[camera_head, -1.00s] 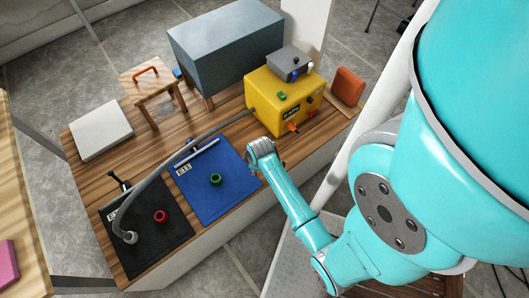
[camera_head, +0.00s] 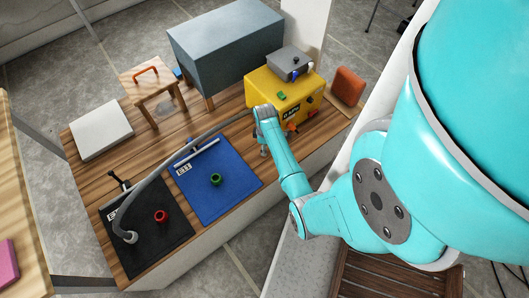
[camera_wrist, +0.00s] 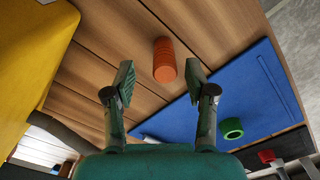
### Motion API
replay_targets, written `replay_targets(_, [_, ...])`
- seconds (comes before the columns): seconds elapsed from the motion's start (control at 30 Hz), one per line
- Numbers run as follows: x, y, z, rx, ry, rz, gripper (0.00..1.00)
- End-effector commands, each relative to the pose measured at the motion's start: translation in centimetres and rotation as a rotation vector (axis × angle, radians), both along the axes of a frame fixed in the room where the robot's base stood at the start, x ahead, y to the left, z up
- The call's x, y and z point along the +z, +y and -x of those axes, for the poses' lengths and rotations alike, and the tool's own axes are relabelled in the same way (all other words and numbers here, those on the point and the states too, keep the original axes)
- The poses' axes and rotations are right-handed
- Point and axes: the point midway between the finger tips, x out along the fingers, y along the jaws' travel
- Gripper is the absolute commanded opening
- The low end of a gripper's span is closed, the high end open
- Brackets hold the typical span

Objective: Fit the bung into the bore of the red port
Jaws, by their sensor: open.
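In the wrist view an orange ribbed cylinder (camera_wrist: 164,60), which looks like the bung, is on the wooden table between my gripper's fingertips as seen. My gripper (camera_wrist: 159,76) is open, with clear gaps to the cylinder on both sides; I cannot tell the height between them. In the head view my gripper (camera_head: 264,152) is beside the yellow box, and I cannot make out the cylinder there. The red port (camera_head: 161,216) is a small ring on the black mat at the lower left. It also shows at the lower right of the wrist view (camera_wrist: 266,156).
A green ring (camera_head: 215,180) is on the blue mat (camera_head: 235,195). A grey hose (camera_head: 165,166) arches from the yellow box (camera_head: 262,88) to the black mat (camera_head: 135,262). A wooden stool (camera_head: 150,75), white slab (camera_head: 100,130) and grey cabinet (camera_head: 225,50) stand behind.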

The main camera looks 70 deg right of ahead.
Motion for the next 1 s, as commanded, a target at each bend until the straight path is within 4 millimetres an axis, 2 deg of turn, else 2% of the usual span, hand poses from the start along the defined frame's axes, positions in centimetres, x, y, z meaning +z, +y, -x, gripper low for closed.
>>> replay_targets(0.4, [-4.7, 0.5, 0.2, 0.000, 0.000, -0.001, 0.55])
replay_targets(0.7, [-5.2, 0.5, 0.2, 0.000, -0.001, 0.001, 0.55])
replay_targets(0.73, [-5.2, 0.5, 0.2, 0.000, -0.001, 0.001, 0.53])
replay_targets(0.93, [-5.2, 0.5, 0.2, 0.000, -0.001, 0.001, 0.03])
replay_targets(1.0, [-5.2, 0.5, 0.2, 0.000, 0.000, 0.001, 0.00])
